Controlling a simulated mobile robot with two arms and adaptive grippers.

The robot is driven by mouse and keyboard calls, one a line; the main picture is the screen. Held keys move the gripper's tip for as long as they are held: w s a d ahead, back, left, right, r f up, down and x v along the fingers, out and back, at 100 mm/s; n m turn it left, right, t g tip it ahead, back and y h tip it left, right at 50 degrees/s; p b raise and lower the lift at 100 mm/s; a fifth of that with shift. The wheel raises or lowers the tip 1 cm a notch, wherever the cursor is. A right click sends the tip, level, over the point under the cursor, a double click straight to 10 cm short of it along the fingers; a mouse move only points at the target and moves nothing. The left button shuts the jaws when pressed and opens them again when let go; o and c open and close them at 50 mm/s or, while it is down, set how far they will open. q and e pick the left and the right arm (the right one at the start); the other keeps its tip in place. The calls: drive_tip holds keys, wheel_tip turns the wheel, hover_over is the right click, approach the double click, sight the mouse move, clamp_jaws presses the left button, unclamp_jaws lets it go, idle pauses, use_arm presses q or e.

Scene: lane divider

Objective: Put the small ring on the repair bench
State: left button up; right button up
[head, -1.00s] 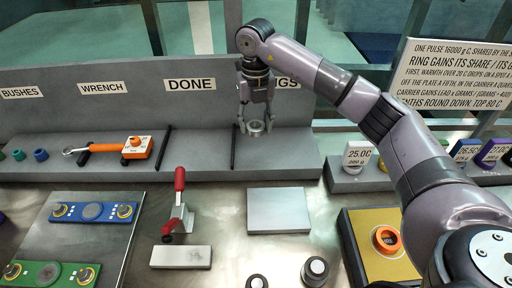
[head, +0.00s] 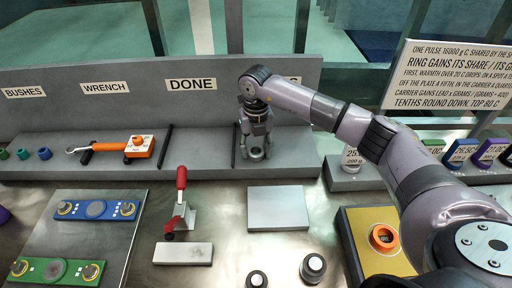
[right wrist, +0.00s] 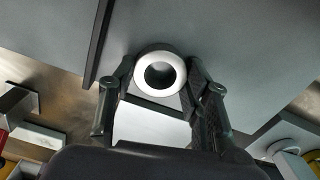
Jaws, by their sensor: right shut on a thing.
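My right gripper (head: 255,151) points down at the shelf's right part, right of the DONE label. It is shut on a small silver ring (head: 257,154). In the right wrist view the ring (right wrist: 143,73) shows its pale round face and dark hole between the two fingers (right wrist: 160,90). Whether the ring touches the grey shelf below it I cannot tell. The metal bench top (head: 225,225) lies in front of the shelf. My left gripper is not in view.
The grey shelf (head: 205,160) has thin black dividers (head: 164,146). A pale plate (head: 278,208), a red-handled clamp (head: 181,200), a white block (head: 183,253) and dark-topped weights (head: 313,268) stand on the bench. A yellow pad with an orange ring (head: 384,237) is at right.

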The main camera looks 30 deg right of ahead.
drive_tip(key=o, duration=1.3)
drive_tip(key=shift+f, duration=0.1)
drive_tip(key=shift+c, duration=0.2)
drive_tip(key=shift+r, duration=0.25)
wheel_tip(320, 180, up, 12)
drive_tip(key=b, duration=0.2)
drive_tip(key=shift+b, duration=0.3)
drive_tip(key=shift+f, duration=0.15)
